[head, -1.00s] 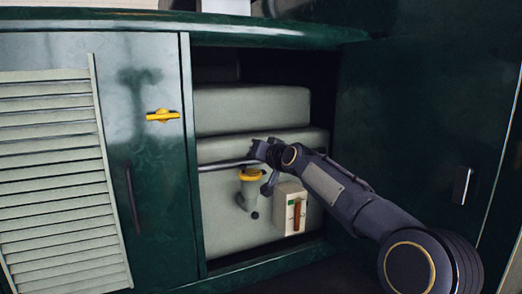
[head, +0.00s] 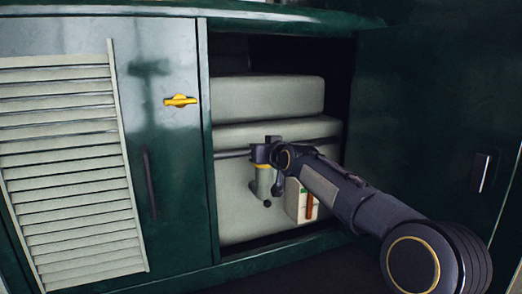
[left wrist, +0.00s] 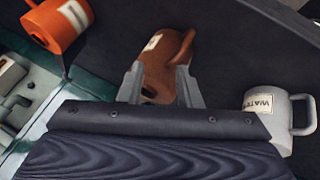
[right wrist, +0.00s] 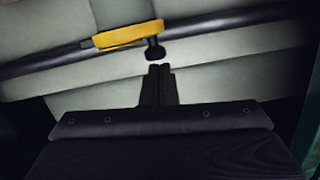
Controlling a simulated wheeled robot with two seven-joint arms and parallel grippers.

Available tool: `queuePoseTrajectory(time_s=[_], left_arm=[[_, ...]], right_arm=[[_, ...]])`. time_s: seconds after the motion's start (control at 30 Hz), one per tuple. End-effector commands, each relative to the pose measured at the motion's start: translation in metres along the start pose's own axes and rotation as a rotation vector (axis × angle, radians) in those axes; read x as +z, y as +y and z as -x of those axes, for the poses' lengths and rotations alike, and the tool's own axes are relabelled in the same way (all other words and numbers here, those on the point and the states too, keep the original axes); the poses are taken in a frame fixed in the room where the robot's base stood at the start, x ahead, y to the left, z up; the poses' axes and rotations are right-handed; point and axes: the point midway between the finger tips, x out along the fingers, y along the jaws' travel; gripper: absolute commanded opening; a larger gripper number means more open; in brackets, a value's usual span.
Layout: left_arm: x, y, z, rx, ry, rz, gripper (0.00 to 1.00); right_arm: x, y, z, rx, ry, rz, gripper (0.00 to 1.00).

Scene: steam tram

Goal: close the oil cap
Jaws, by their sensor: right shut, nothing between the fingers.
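The grey oil filler (head: 264,184) stands on the front of the pale tank inside the open cabinet. Its yellow oil cap (right wrist: 128,35) shows in the right wrist view, with a dark knob (right wrist: 154,50) at its right end. In the head view my right gripper (head: 262,152) covers most of the filler top. In the right wrist view its fingers (right wrist: 160,72) are shut and empty, just below the knob with a small gap in the picture. I cannot tell how far the cap is tilted. My left gripper (left wrist: 160,68) is open, its fingers apart before a brown mug (left wrist: 168,58).
A dark bar (head: 232,153) crosses the tank (head: 235,205) behind the filler. A beige box with a red strip (head: 298,203) sits to its right. A closed door with a yellow latch (head: 180,100) is at left. An orange mug (left wrist: 55,25) and white WATER mug (left wrist: 270,115) flank the brown one.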

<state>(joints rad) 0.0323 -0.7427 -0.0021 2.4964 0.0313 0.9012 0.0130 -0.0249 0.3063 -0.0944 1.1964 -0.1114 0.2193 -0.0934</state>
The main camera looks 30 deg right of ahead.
Motion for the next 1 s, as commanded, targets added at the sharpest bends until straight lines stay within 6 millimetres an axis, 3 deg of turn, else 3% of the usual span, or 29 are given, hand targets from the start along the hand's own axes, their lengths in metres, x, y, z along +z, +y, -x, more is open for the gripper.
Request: queuePoseTrajectory(time_s=[0.43, 0.8, 1.0], left_arm=[[0.001, -0.001, -0.001, 0.000, 0.000, 0.000, 0.31], [0.007, -0.007, -0.015, 0.000, 0.000, 0.000, 0.31], [0.009, -0.008, -0.017, 0.000, 0.000, 0.000, 0.31]], right_arm=[[0.000, 0.000, 0.004, -0.001, 0.001, 0.000, 0.00], [0.001, -0.001, 0.061, -0.002, 0.002, 0.000, 0.00], [0.001, 0.000, 0.077, 0.000, 0.000, 0.000, 0.00]])
